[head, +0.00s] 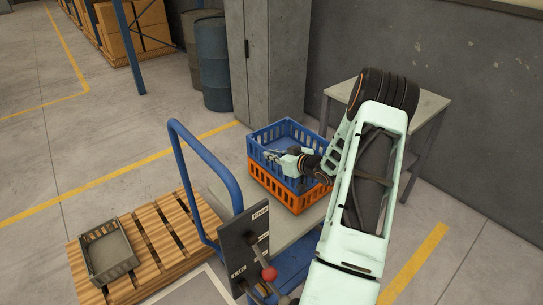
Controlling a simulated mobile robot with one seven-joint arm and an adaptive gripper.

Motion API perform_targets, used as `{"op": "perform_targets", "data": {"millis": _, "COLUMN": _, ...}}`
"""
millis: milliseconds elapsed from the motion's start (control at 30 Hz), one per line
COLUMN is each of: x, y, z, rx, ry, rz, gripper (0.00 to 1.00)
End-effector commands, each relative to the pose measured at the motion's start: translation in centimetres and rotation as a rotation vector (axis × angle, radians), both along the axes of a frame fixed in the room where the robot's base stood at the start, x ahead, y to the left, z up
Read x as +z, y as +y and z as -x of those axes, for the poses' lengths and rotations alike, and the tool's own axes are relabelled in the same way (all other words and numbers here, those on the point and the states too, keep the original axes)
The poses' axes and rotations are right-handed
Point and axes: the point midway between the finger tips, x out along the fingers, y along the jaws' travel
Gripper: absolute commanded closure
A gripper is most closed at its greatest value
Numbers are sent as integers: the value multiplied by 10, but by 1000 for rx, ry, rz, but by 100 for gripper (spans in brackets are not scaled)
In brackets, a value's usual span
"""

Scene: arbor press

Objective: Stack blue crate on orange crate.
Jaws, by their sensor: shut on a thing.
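The blue crate (268,131) is in the middle of the head view. It sits right above the orange crate (265,181), upright and roughly lined up with it. I cannot tell whether the two touch all round. The orange crate stands on a grey cart top (308,217). My gripper (282,154) reaches in from the right at the blue crate and is shut on it. The fingertips are small here, and the exact grip is partly hidden by the wrist.
The cart's blue handle (179,168) rises left of the crates. A dark panel with a red-knobbed lever (269,273) stands in front. A grey crate (108,256) lies on a wooden pallet (160,237) at left. A grey table (430,105) and cabinet (275,55) stand behind.

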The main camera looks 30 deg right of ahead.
Motion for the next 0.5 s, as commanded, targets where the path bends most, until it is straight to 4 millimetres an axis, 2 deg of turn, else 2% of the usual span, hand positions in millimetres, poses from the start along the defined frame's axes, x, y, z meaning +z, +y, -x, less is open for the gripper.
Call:
{"op": "perform_targets", "data": {"millis": 167, "x": 3, "y": 0, "z": -1, "rx": 2, "ry": -5, "rz": 3, "gripper": 100}}
{"op": "perform_targets", "data": {"millis": 467, "x": -6, "y": 0, "z": -1, "rx": 2, "ry": -5, "rz": 3, "gripper": 100}}
{"op": "perform_targets", "data": {"millis": 500, "x": -7, "y": 0, "z": 0, "rx": 0, "ry": -1, "rz": 1, "gripper": 92}}
